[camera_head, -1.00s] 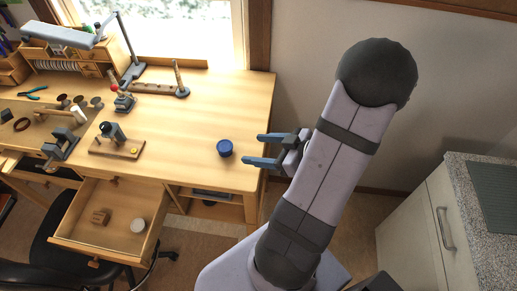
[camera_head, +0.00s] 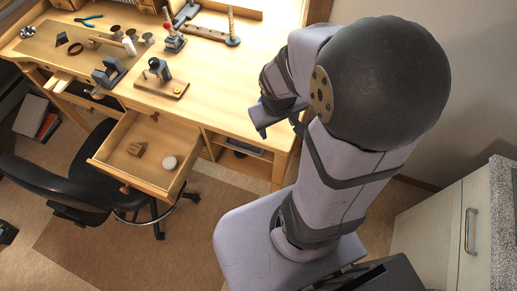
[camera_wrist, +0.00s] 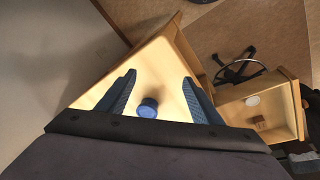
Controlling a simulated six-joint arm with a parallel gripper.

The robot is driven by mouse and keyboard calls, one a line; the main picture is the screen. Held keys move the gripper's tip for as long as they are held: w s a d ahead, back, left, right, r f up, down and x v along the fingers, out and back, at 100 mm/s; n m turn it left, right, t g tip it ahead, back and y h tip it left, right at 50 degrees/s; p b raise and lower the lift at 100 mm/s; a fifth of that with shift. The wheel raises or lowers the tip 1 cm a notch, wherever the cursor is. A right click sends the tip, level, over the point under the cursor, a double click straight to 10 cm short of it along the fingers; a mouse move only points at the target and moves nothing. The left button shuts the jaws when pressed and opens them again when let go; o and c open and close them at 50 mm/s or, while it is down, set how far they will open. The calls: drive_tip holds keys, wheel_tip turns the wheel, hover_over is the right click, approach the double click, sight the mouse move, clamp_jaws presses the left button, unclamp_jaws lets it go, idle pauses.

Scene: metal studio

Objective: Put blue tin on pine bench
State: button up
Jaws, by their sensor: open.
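The blue tin (camera_wrist: 148,107) stands on the pale wood top of the pine bench (camera_wrist: 150,65) in the wrist view. It sits between the two blue fingers of my gripper (camera_wrist: 159,78), nearer the left one, with clear gaps on both sides. The gripper is open and empty. In the head view my gripper (camera_head: 262,118) is over the front right part of the bench (camera_head: 225,90), and my arm hides most of it. I cannot make out the tin there.
An open drawer (camera_head: 122,180) below the bench holds a wooden block (camera_head: 136,149) and a white round item (camera_head: 170,162). A black chair (camera_head: 60,190) is in front.

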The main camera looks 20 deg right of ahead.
drive_tip(key=s+a+g+y, duration=0.1)
drive_tip(key=s+a+g, duration=0.1)
drive_tip(key=s+a, duration=0.3)
drive_tip(key=a+r, duration=0.1)
drive_tip(key=a, duration=0.2)
drive_tip(key=shift+s+y, duration=0.35)
drive_tip(key=shift+y, duration=0.05)
